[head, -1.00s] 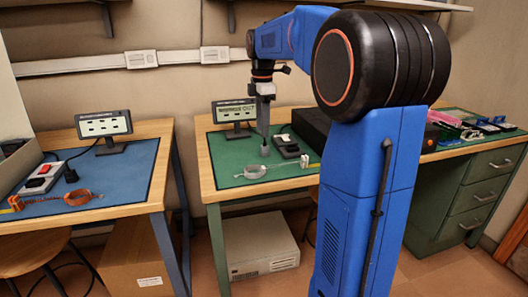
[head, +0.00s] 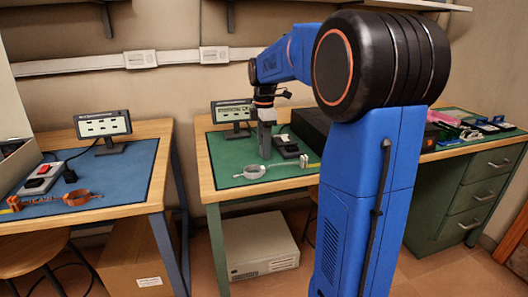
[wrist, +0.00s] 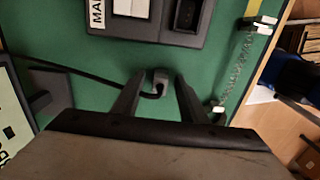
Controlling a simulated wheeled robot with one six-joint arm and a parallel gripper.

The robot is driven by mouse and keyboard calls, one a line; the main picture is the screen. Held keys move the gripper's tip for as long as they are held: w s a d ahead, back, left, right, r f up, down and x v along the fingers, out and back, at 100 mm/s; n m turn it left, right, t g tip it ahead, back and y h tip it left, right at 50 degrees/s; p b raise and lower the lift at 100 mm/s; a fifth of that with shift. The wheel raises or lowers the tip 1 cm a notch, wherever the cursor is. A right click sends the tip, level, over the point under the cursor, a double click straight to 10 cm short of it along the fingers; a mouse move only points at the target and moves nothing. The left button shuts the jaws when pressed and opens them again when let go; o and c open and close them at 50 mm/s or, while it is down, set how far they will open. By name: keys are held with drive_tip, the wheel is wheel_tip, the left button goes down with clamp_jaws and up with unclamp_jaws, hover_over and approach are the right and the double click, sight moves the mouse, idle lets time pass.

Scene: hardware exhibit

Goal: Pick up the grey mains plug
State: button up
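The grey mains plug (wrist: 159,76) shows in the wrist view on the green mat, with its dark cable looping beside it. My gripper (wrist: 159,82) points down at the mat, and its two dark fingers are apart, one on each side of the plug. A gap shows between the plug and each finger. In the head view my gripper (head: 265,155) is low over the green mat (head: 222,150) of the middle bench, and it hides the plug there.
A dark socket unit (head: 287,147) stands just right of my gripper. A small display (head: 233,112) and a black box (head: 311,126) stand behind.

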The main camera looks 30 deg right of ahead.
drive_tip(key=c, duration=0.9)
